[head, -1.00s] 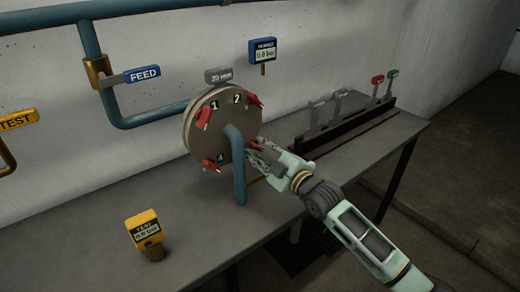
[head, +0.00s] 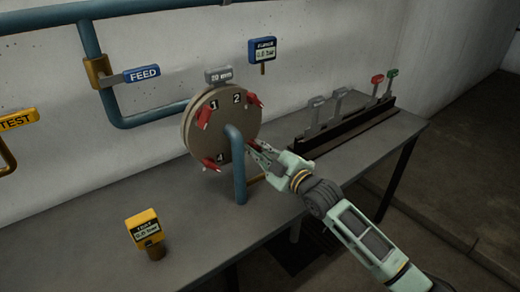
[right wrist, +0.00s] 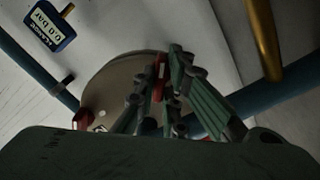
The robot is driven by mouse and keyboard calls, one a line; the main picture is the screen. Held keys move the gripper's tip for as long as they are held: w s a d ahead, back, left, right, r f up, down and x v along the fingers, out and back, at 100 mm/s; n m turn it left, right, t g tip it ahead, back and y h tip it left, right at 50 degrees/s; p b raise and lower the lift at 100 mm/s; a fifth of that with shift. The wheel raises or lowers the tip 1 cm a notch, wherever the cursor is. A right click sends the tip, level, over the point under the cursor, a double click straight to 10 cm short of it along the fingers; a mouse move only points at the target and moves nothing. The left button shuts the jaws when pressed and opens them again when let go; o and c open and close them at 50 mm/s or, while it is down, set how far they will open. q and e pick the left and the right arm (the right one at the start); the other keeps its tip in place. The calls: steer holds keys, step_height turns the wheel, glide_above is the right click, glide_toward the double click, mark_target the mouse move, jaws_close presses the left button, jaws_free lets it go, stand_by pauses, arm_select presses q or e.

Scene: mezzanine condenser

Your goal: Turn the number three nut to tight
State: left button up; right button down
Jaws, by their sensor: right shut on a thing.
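The round brown flange cover (head: 220,135) stands on the bench with red winged nuts near its rim. The labels 1, 2 and 4 are readable; the 3 is hidden. The nut at 1 (head: 204,117), the nut at 2 (head: 255,100) and the nut at 4 (head: 212,164) are clear of my gripper. My right gripper (head: 257,152) is at the cover's lower right, shut on the number three nut, which is mostly hidden in the head view. In the right wrist view a red part of this nut (right wrist: 159,73) shows between the fingers. My left gripper is not in view.
A blue pipe (head: 239,175) bends down from the cover's middle, close left of my gripper. A yellow TEST gauge (head: 145,229) stands on the bench (head: 190,235). A rack (head: 345,127) with several upright handles is at right. A blue gauge (head: 262,51) hangs behind.

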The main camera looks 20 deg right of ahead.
steer(key=m+p, duration=0.2)
steer(key=m, duration=0.1)
steer(key=shift+m, duration=0.4)
steer(key=m+p, duration=0.1)
steer(key=m, duration=0.2)
steer(key=shift+m+p, duration=0.3)
steer(key=shift+p, duration=0.1)
steer(key=m+p, duration=0.1)
steer(key=m, duration=0.3)
steer(key=shift+m, duration=0.3)
steer(key=shift+a+m, duration=0.1)
steer(key=shift+m, duration=1.8)
steer(key=c, duration=1.8)
jaws_free()
